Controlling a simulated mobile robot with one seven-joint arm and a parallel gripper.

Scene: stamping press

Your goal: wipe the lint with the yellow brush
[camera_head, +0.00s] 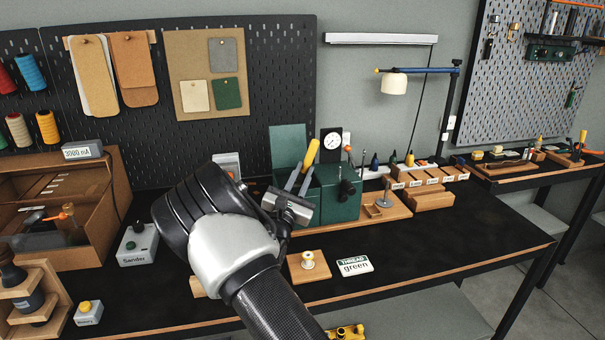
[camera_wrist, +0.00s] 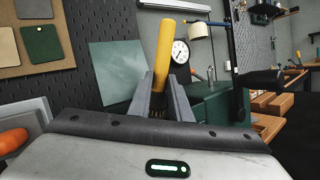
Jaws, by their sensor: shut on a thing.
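The yellow brush (camera_head: 311,153) is in my gripper (camera_head: 299,181), which is shut on it. Its yellow handle points up and leans slightly right in the head view. In the wrist view the brush (camera_wrist: 164,50) stands between the two grey fingers of my gripper (camera_wrist: 163,97), with a dark part low between them. My gripper is in front of the green press (camera_head: 342,196), seen from the head camera, above the bench. The press also shows in the wrist view (camera_wrist: 213,104). I cannot make out the lint; my arm and gripper hide part of the press and bench.
A dial gauge (camera_head: 332,142) and a lamp (camera_head: 394,84) stand behind the press. A wooden base with a spool (camera_head: 308,261) and a "THREAD green" card (camera_head: 356,265) lie on the front bench. Wooden blocks (camera_head: 432,200) stand right. The right front bench (camera_head: 480,235) is clear.

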